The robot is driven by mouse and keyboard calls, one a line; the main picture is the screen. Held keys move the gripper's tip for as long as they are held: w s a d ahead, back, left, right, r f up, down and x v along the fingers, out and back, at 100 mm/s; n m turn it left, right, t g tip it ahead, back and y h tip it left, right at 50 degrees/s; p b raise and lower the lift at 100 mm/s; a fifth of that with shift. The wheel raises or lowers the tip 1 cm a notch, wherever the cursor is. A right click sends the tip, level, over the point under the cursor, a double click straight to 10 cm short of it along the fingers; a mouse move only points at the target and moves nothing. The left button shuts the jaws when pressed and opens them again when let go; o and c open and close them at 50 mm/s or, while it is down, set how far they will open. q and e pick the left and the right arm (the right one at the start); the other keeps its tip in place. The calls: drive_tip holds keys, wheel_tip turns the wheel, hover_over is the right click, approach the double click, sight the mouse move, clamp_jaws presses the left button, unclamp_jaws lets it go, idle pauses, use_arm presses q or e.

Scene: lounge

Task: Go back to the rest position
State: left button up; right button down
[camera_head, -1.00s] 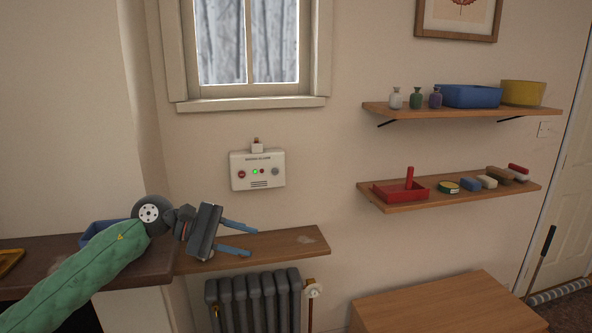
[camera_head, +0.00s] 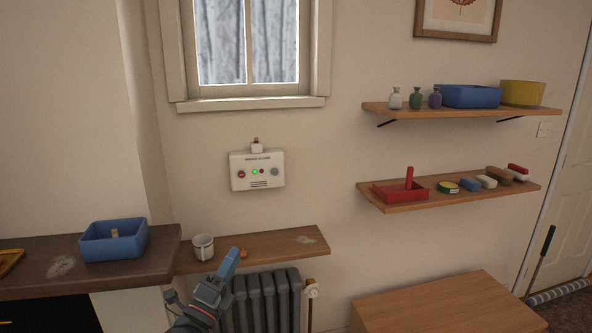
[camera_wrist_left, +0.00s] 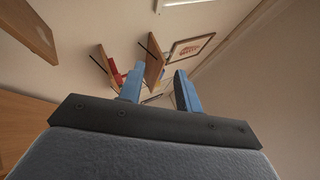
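My left gripper (camera_head: 231,264) is low in the head view, in front of the wooden shelf above the radiator. Its arm comes in from the bottom edge, and the fingers point up and to the right, seen nearly edge-on. In the left wrist view the two blue fingers of this gripper (camera_wrist_left: 159,90) are apart with nothing between them. That view looks towards the wall shelves and the framed picture (camera_wrist_left: 190,49). My right gripper is in neither view.
A white mug (camera_head: 203,247) stands on the low shelf (camera_head: 280,246), with a small orange-brown thing behind my fingers. A blue box (camera_head: 114,240) sits on the dark mantel (camera_head: 62,267). A radiator (camera_head: 268,300) is below; a wooden cabinet (camera_head: 440,305) stands right.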

use_arm(q)
drive_tip(key=s+a+f+n+g+y, duration=0.2)
drive_tip(key=s+f+n+y, duration=0.1)
drive_tip(key=f+n, duration=0.35)
drive_tip(key=s+a+f+n+g+y, duration=0.3)
drive_tip(key=f+n+y, duration=0.15)
drive_tip(key=f, duration=0.35)
drive_tip(key=s+a+f+n+g+y, duration=0.2)
drive_tip(key=s+f+n+y, duration=0.15)
drive_tip(key=f+n, duration=0.3)
drive_tip(key=s+f+n+g+h, duration=0.1)
drive_tip(key=s+f+n+g, duration=0.5)
drive_tip(key=s, duration=0.5)
drive_tip(key=s+f+n+g, duration=0.1)
drive_tip(key=s+f+g, duration=0.3)
drive_tip(key=s+f, duration=0.65)
drive_tip(key=s+d+f+g, duration=0.1)
drive_tip(key=s+d+f, duration=0.1)
drive_tip(key=f, duration=1.1)
drive_tip(key=s+d+f+g+h, duration=0.1)
drive_tip(key=s+d+f, duration=0.1)
drive_tip(key=f, duration=1)
drive_tip(key=shift+d+f, duration=0.4)
drive_tip(key=shift+d, duration=0.25)
drive_tip(key=shift+s, duration=0.1)
